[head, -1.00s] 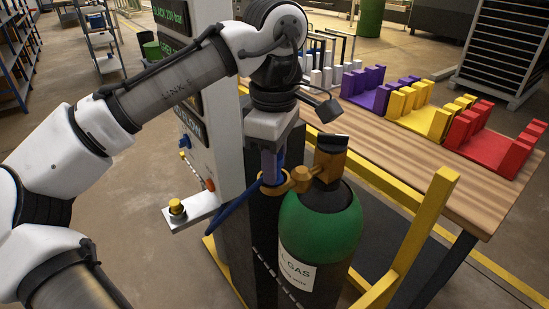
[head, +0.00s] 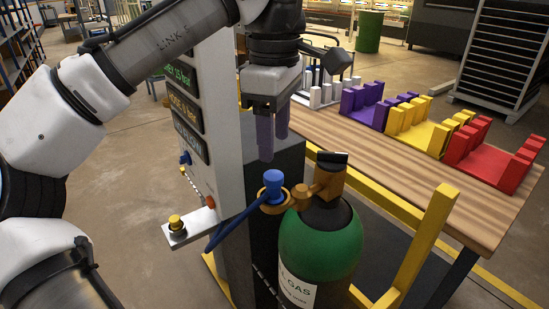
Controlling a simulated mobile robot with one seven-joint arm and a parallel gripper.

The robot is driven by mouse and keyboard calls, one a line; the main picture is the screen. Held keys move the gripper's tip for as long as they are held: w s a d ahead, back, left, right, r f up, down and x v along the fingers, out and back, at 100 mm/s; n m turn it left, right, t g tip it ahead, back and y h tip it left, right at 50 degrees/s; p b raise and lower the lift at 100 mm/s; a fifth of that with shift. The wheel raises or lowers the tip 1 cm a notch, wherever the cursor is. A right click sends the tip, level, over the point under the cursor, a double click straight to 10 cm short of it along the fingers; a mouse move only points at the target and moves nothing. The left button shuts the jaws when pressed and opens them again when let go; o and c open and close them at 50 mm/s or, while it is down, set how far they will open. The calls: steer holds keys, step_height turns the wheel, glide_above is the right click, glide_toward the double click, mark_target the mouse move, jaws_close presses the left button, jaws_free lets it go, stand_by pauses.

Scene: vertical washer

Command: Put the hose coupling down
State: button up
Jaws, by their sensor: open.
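The blue hose coupling (head: 273,184) stands upright in the ring of the brass-coloured valve fitting (head: 305,195) on top of the green gas cylinder (head: 320,245). A blue hose (head: 232,228) runs from it down to the left. My gripper (head: 272,148) points down above the coupling, with its two purple fingers apart and nothing between them. The fingertips are clear of the coupling. Whether the coupling is fully seated in the ring I cannot tell.
A grey panel column (head: 215,130) with displays stands just left of my gripper. A shelf with a yellow button (head: 177,222) juts from it. A yellow rail (head: 420,240) is right of the cylinder. A wooden table (head: 400,165) holds purple, yellow and red racks.

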mark_target(275, 174)
steer(key=shift+r, duration=1.7)
